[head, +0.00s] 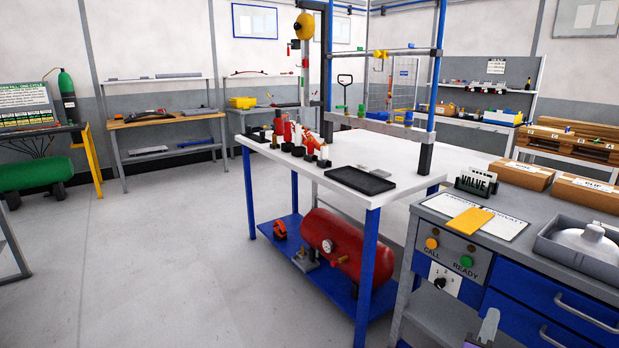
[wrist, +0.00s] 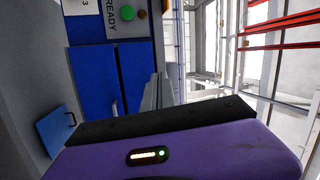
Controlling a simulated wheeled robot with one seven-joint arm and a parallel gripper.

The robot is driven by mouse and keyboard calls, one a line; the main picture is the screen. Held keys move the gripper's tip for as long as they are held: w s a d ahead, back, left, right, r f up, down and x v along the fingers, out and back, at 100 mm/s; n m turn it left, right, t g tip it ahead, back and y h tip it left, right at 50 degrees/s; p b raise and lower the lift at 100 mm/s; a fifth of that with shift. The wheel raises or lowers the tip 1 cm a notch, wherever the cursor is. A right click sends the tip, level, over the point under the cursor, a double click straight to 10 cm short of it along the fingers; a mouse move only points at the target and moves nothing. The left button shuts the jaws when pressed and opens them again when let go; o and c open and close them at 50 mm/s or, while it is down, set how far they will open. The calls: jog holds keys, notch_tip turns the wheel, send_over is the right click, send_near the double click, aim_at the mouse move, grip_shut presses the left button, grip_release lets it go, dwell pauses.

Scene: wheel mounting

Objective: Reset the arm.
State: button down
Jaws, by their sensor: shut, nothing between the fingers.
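My gripper (wrist: 158,92) shows in the wrist view as narrow grey fingers, closed together with nothing between them, beyond the black edge of my purple wrist housing. It points toward the blue drawer fronts of the grey workbench (wrist: 108,80), apart from them as far as I can tell. In the head view only a small grey and purple part of my arm shows at the bottom edge, in front of this workbench (head: 455,222).
Open floor (head: 170,250) lies left.

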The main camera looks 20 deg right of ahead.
jog(key=s+a+r+n+t+y+p, duration=0.35)
jog(key=s+a+n+y, duration=0.25)
jog(key=s+a+n, duration=0.35)
jog(key=s+a+r+n+t+y+p, duration=0.2)
jog(key=s+a+n+t+y, duration=0.4)
jog(key=a+n, duration=0.6)
jog(key=s+a+r+n+g+y+p, duration=0.2)
jog(key=s+a, duration=0.3)
jog(key=s, duration=0.5)
jog(key=s+a+r+n+g+y+p, duration=0.3)
jog(key=s+a+g, duration=0.1)
jog(key=s, duration=0.5)
jog(key=shift+s+a+r+y+p, duration=0.3)
jog(key=shift+s+a+r, duration=0.1)
jog(key=shift+a, duration=0.3)
jog(key=shift+n, duration=0.25)
